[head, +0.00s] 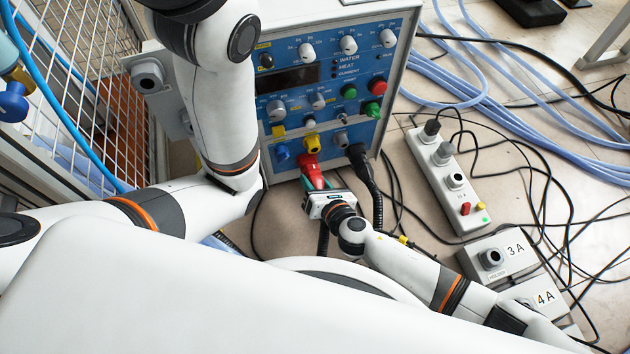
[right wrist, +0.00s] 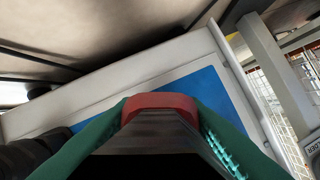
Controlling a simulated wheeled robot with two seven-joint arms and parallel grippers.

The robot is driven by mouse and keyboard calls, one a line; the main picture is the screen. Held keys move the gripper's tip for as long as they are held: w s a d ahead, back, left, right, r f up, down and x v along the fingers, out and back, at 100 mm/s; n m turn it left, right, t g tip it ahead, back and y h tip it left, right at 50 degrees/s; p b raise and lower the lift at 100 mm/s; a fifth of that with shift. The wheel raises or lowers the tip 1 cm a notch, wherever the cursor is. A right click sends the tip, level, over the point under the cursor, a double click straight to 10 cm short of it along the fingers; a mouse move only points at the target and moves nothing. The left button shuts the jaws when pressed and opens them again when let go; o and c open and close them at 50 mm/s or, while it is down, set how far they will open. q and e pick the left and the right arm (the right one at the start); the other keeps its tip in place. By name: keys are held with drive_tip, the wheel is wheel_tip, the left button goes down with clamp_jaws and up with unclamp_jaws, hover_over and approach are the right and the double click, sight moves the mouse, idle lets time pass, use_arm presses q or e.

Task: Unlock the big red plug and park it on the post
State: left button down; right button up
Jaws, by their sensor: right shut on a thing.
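The big red plug (head: 311,166) is at the lower front of the blue heater panel (head: 335,100), just below a yellow socket. It appears to meet the panel; I cannot tell whether it is locked. My right gripper (head: 318,186) is shut on it from the front. In the right wrist view the plug's red rim (right wrist: 160,101) sits between the green fingers, with its dark ribbed body toward the camera. A grey holder with a round fitting (head: 148,78) stands left of the heater; I cannot tell if it is the post. My left gripper is out of the picture.
A black cable plug (head: 358,155) is close right of the red plug. Blue hoses and black cables cover the floor. A wire cage (head: 85,60) is left.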

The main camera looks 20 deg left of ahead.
drive_tip(key=c, duration=0.4)
drive_tip(key=shift+r+n+h+p, duration=0.1)
drive_tip(key=shift+n+h+p, duration=0.2)
drive_tip(key=shift+p, duration=0.7)
drive_tip(key=shift+s+a, duration=0.1)
drive_tip(key=shift+a, duration=0.05)
